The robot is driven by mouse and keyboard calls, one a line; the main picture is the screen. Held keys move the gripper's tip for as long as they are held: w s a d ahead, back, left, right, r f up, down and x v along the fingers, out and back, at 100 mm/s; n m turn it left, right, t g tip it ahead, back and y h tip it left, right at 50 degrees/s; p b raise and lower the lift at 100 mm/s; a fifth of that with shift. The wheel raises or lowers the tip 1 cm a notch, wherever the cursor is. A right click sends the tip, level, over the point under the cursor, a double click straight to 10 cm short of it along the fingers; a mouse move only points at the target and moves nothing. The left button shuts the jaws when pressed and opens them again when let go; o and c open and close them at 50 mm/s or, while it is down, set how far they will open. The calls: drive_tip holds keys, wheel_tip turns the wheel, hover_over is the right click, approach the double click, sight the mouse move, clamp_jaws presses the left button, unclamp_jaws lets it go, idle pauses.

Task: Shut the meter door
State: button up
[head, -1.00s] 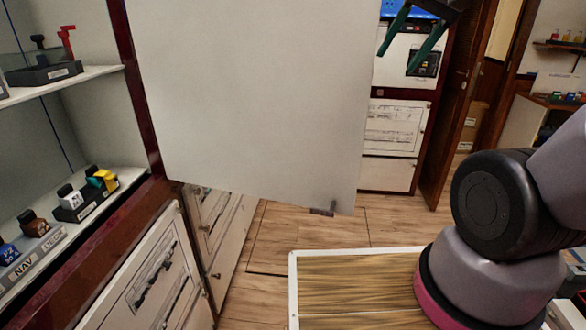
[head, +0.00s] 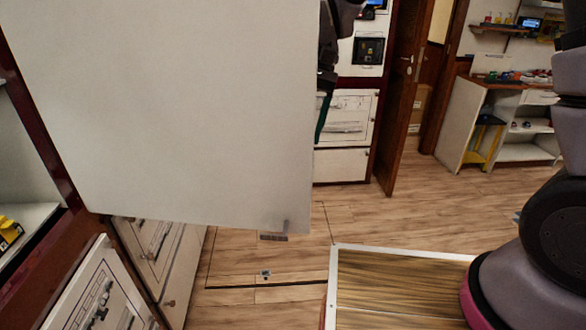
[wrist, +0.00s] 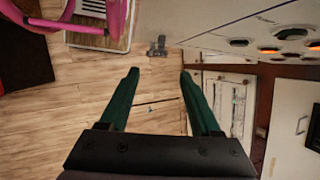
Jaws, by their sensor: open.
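The meter door appears to be the large white panel (head: 170,110), which stands open and fills the upper left of the head view. A small grey fitting (head: 278,236) shows at its lower right corner. My gripper (head: 321,118) is at the panel's right edge, partly hidden behind it, with one green finger pointing down. In the wrist view my gripper (wrist: 159,74) has its two green fingers apart, with nothing between them. I cannot tell whether a finger touches the door.
White cabinet fronts (head: 345,118) stand behind the door, beside an open brown wooden door (head: 403,90). A white-framed wooden surface (head: 400,290) lies near my base. Wooden floor (head: 450,215) is clear to the right. Shelving (head: 25,225) is at the left edge.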

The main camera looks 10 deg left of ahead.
sight(292, 169)
drive_tip(key=x, duration=0.9)
drive_tip(key=shift+s+f, duration=0.1)
drive_tip(key=shift+c, duration=0.3)
clamp_jaws()
drive_tip(key=shift+a, duration=0.1)
idle(0.8)
